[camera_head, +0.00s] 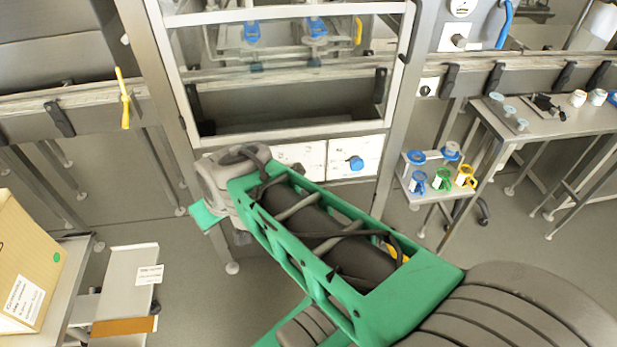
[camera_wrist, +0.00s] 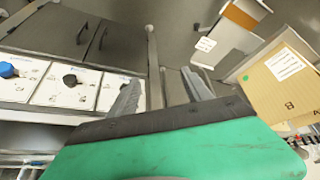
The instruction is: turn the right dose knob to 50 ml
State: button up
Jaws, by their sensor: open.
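In the head view, a blue knob (camera_head: 355,163) sits on the right white panel (camera_head: 340,148) below the glass-fronted machine. The same blue knob (camera_wrist: 7,70) shows at the left edge of the wrist view. A black knob (camera_wrist: 70,80) sits on the neighbouring panel (camera_wrist: 52,92) there. The scale markings are too small to read. My gripper (camera_wrist: 161,77) is open and empty, with its two grey fingers apart. It is clear of both knobs, off to one side of the panels. In the head view my green arm hides the gripper's fingers and part of the left panel.
A cardboard box (camera_head: 25,262) and a tray (camera_head: 128,275) stand at the left; the box (camera_wrist: 285,80) is also at right in the wrist view. A small stand (camera_head: 420,197) with coloured cups is right of the machine. A yellow-handled tool (camera_head: 124,100) hangs at left.

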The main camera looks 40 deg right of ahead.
jog(key=shift+o, duration=0.3)
jog(key=w+d+f+t+b, duration=0.1)
jog(key=w+d+f+b, duration=0.2)
jog(key=f, duration=0.3)
jog(key=w+d+f+t+h+b, duration=0.1)
jog(key=w+d+f+t+b, duration=0.1)
jog(key=w+d+f+b, duration=0.2)
notch_tip(320, 180, down, 2)
jog(key=shift+d+f+m+t+b, duration=0.1)
jog(key=shift+d+m+t+b, duration=0.3)
jog(key=shift+b, duration=0.75)
jog(key=m+t+h+b, duration=0.3)
jog(key=t+h+b, duration=0.45)
jog(key=b, duration=0.85)
send_near(299, 174)
jog(key=w+g+h, duration=0.2)
jog(key=w, duration=0.1)
jog(key=shift+y, duration=0.25)
jog(key=x, duration=0.5)
jog(key=b+x, duration=0.1)
jog(key=x, duration=0.1)
jog(key=shift+w+d+r, duration=0.2)
jog(key=shift+d+r, duration=0.15)
jog(key=shift+d, duration=0.05)
grip_shut()
